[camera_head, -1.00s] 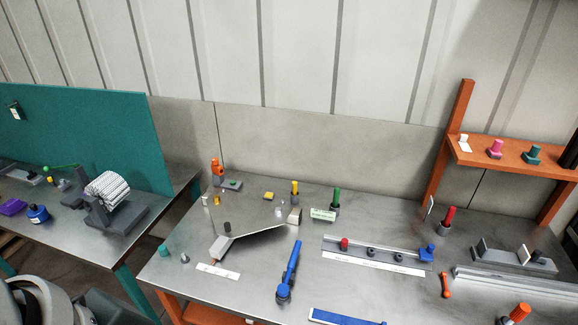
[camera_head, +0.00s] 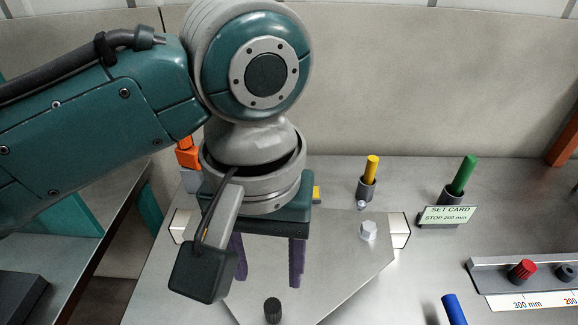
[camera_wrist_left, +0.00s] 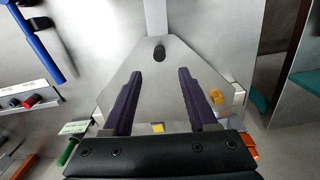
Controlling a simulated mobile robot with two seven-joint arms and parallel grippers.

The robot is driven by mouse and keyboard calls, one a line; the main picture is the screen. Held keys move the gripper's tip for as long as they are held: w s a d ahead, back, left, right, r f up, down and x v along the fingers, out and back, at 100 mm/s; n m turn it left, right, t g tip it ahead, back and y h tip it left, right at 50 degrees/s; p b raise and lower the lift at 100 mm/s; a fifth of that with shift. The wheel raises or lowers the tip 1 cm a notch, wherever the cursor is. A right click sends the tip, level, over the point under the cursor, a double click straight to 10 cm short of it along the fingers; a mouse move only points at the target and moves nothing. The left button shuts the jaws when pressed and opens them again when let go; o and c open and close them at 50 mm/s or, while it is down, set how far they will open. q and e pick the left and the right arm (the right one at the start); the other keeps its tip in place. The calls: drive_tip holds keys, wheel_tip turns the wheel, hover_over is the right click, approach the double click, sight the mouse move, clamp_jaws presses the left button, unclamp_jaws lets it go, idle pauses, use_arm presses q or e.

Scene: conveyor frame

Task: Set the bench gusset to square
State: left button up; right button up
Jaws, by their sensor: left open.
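The bench gusset (camera_head: 335,265) is a flat grey plate with angled edges, lying on the steel bench. It also shows in the wrist view (camera_wrist_left: 155,98). A black knob (camera_head: 272,310) stands near its front corner and shows in the wrist view (camera_wrist_left: 159,52). A pale hexagonal knob (camera_head: 368,231) stands near its right edge. White blocks sit at its right (camera_head: 400,230) and left (camera_head: 181,226) edges. My left gripper (camera_head: 268,278) is open and empty above the plate, its purple fingers (camera_wrist_left: 160,76) pointing down. My arm hides the plate's back left part. My right gripper is out of view.
A yellow-handled tool (camera_head: 371,170), a green-handled tool (camera_head: 463,175) and a set card reading "STOP 200 mm" (camera_head: 447,215) stand behind right. A stop rail with a red knob (camera_head: 522,271) and a blue tool (camera_head: 453,310) lie to the right. Bare bench lies between.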

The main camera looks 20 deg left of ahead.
sight(272, 305)
use_arm(q)
drive_tip(key=shift+w+a+f, duration=0.2)
drive_tip(key=shift+a+f, duration=0.05)
drive_tip(key=shift+f, duration=0.15)
drive_tip(key=f, duration=0.2)
drive_tip(key=f+b, duration=0.1)
drive_tip(key=f, duration=0.2)
drive_tip(key=f+b, duration=0.1)
drive_tip(key=f, duration=0.2)
drive_tip(key=shift+s+d+f, duration=0.15)
drive_tip(key=shift+s+d, duration=0.15)
drive_tip(key=shift+d, duration=0.05)
drive_tip(key=shift+f, duration=0.55)
drive_tip(key=shift+w, duration=0.1)
drive_tip(key=shift+c, duration=1.2)
clamp_jaws()
